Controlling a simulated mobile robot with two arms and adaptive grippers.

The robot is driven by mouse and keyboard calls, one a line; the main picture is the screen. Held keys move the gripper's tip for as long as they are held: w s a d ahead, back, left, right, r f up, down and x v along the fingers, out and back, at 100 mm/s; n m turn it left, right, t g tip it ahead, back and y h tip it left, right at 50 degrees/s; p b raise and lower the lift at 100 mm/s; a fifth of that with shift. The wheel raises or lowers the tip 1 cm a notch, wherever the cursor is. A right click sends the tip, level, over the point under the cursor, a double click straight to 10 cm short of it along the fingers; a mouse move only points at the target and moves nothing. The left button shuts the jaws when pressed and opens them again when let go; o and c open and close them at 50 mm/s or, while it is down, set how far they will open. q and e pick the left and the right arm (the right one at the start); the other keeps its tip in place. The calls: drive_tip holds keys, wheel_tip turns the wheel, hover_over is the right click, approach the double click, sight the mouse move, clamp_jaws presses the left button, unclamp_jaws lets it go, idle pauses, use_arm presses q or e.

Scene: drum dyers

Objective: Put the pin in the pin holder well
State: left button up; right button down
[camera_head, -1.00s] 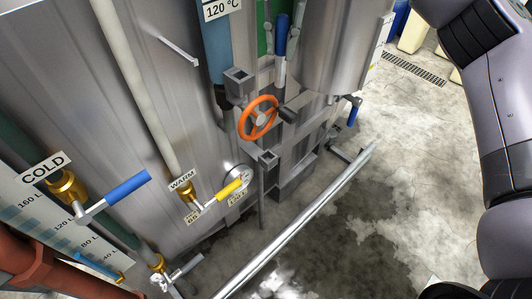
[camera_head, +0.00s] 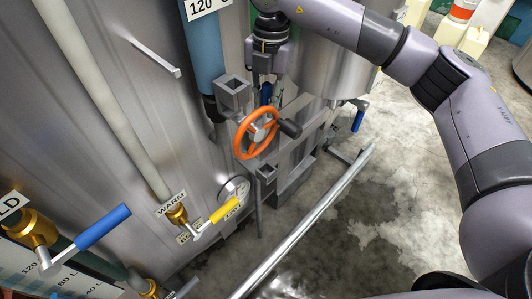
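I cannot clearly make out a pin. A square, open-topped metal socket (camera_head: 233,92) is fixed to the steel drum beside the blue pipe, and a smaller square socket (camera_head: 266,172) sits below the orange handwheel (camera_head: 256,133); I cannot tell whether either is the pin holder well. My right arm reaches in from the right across the top. Its gripper (camera_head: 265,80) points down behind and above the handwheel, close to a blue part. The fingers are small and partly hidden, so whether they hold anything is unclear. My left gripper is out of view.
A thin metal bar (camera_head: 155,58) juts from the drum wall at left. Valves with a blue handle (camera_head: 103,227) and a yellow handle (camera_head: 224,210) stand out at lower left. A long metal rail (camera_head: 305,225) runs along the floor. The concrete floor at right is mostly clear.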

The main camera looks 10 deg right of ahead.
wheel_tip(320, 180, down, 20)
drive_tip(key=p, duration=0.6)
drive_tip(key=shift+f, duration=0.1)
drive_tip(key=c, duration=1.5)
unclamp_jaws()
